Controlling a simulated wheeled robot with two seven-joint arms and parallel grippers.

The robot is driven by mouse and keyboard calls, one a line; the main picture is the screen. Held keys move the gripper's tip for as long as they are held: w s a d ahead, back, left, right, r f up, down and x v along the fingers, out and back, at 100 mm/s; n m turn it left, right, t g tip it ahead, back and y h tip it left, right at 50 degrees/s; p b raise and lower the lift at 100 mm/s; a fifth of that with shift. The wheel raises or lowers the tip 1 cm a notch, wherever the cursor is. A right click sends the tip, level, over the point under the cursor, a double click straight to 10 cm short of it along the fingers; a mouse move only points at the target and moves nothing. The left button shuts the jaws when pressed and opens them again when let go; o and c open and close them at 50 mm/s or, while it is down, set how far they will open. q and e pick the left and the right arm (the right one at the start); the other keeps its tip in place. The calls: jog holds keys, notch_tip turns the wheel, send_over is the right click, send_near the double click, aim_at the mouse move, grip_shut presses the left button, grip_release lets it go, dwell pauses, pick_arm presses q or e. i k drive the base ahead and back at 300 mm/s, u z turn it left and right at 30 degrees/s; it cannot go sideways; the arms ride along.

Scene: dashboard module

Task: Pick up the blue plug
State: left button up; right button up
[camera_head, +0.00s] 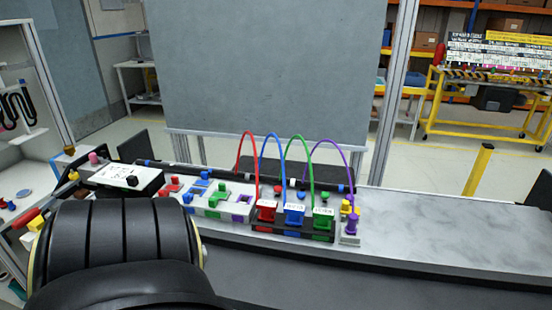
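The blue plug (294,216) stands in a black holder (283,234) near the front edge of the bench. It has a white label, and a blue cable (274,137) arcs up from its area. A red plug (266,211) sits on its left and a green plug (323,219) on its right in the same holder. Neither of my grippers shows in the head view. A large black ribbed shape, apparently part of my arm, fills the lower left.
A purple connector (351,226) stands right of the holder. A light board (220,207) with coloured sockets lies to its left, beside a white-topped box (130,177). A grey panel (265,65) stands behind. The bench's right side (440,228) is clear.

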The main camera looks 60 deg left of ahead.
aim_at(293, 220)
jog(key=k, duration=0.45)
jog(key=u, duration=0.9)
